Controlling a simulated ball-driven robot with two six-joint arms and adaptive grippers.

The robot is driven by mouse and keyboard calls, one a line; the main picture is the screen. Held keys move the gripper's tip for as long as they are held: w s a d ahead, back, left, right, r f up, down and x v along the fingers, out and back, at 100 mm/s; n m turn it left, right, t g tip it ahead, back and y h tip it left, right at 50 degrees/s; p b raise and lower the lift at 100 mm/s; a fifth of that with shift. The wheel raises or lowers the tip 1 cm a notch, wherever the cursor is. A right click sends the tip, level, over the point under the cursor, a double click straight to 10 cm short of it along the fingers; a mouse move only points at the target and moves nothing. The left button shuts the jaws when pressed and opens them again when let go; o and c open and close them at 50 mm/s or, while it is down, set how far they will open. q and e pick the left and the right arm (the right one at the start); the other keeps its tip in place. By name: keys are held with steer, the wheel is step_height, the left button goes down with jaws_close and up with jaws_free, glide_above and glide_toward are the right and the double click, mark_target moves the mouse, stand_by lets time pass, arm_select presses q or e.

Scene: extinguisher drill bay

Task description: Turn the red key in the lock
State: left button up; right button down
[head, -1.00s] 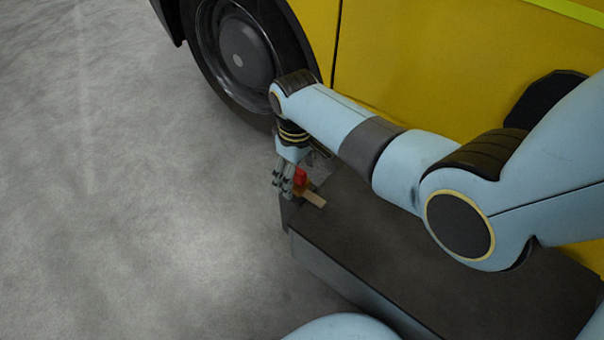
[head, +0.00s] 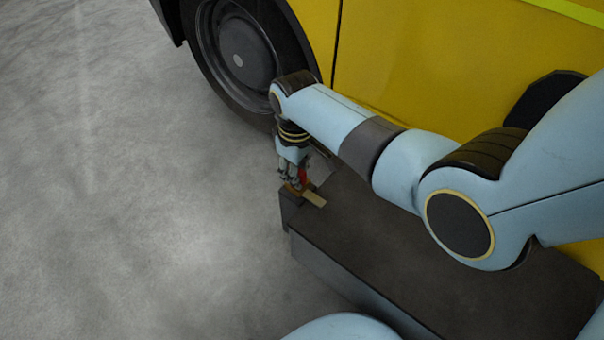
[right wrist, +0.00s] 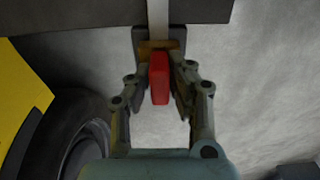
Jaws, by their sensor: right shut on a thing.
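The key's far end meets a brass-coloured lock part (right wrist: 158,47) set against a dark block (right wrist: 177,33). My left gripper is not in view.
The dark bench (head: 400,245) runs along a yellow vehicle (head: 400,60) with a black wheel (head: 240,58) close behind my right gripper. The grey floor (head: 130,200) to the left is clear.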

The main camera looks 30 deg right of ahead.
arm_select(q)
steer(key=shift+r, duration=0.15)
arm_select(e)
steer(key=shift+n+p, duration=0.35)
steer(key=shift+n, duration=0.35)
steer(key=n+p, duration=0.1)
steer(key=n, duration=0.2)
steer(key=shift+r+n, duration=0.1)
steer(key=shift+n, duration=0.3)
steer(key=n+p, duration=0.1)
steer(key=n, duration=0.3)
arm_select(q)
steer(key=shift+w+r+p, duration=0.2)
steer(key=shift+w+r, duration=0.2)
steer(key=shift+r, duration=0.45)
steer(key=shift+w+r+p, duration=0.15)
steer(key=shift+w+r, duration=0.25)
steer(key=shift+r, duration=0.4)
arm_select(e)
steer(key=shift+n, duration=0.7)
